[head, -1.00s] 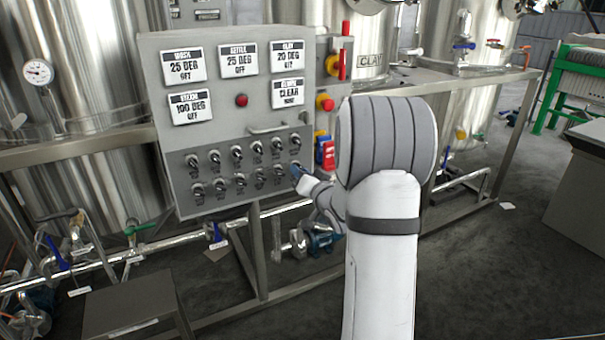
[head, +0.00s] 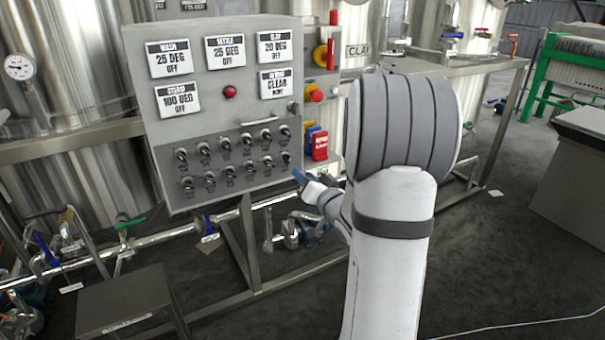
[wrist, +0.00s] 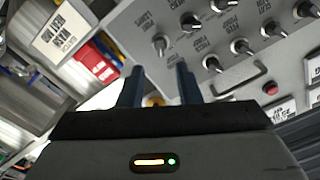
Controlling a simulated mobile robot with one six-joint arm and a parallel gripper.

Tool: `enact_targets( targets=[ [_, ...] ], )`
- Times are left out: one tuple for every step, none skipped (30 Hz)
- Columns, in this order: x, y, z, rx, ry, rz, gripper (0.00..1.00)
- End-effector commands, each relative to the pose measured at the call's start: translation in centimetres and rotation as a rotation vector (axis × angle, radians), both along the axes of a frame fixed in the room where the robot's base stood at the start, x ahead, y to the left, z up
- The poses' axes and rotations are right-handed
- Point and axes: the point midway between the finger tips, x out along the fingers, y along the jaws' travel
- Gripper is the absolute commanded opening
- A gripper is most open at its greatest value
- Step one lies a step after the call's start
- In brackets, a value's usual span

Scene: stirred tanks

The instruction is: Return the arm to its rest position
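My white and grey arm fills the right-centre of the head view. My gripper (head: 300,177) has dark blue fingers and is just off the lower right corner of the control panel (head: 165,110), beside the last switches. In the wrist view my gripper (wrist: 159,72) shows two separate fingers with an empty gap between them. The panel's rotary switches (wrist: 212,64) show beyond the fingertips, apart from them as far as I can tell. The wrist's far side is hidden in the head view.
Red and blue lockout tags (head: 318,143) hang right of the panel, near my forearm. A steel frame (head: 245,245) with pipes and valves runs below. A low grey box (head: 135,300) stands front left. The dark floor at the right is open, with a grey cabinet (head: 572,175) beyond.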

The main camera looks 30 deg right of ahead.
Motion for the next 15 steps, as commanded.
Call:
enact_targets(
  targets=[
    [-0.01, 0.00, 0.00, 0.000, 0.000, 0.000, 0.31],
    [0.00, 0.01, -0.01, 0.000, 0.000, 0.000, 0.31],
    [0.01, 0.01, -0.01, 0.000, 0.000, 0.000, 0.31],
    [0.02, 0.01, -0.01, 0.000, 0.000, 0.000, 0.31],
    [0.02, 0.01, -0.01, 0.000, 0.000, 0.000, 0.31],
    [0.02, 0.01, -0.01, 0.000, 0.000, 0.000, 0.31],
    [0.03, 0.01, -0.01, 0.000, 0.000, 0.000, 0.31],
    [0.03, 0.01, -0.01, 0.000, 0.000, 0.000, 0.31],
    [0.04, 0.02, 0.00, 0.000, 0.000, 0.000, 0.31],
    [0.04, 0.02, 0.00, 0.000, 0.000, 0.000, 0.31],
    [0.04, 0.02, 0.00, 0.000, 0.001, 0.001, 0.31],
    [0.04, 0.03, 0.02, 0.000, 0.001, 0.001, 0.31],
    [0.05, 0.05, 0.09, -0.002, 0.003, -0.001, 0.31],
    [0.07, 0.11, 0.23, -0.006, 0.007, -0.003, 0.31],
    [0.10, 0.25, 0.52, -0.016, 0.018, -0.008, 0.31]
  ],
)
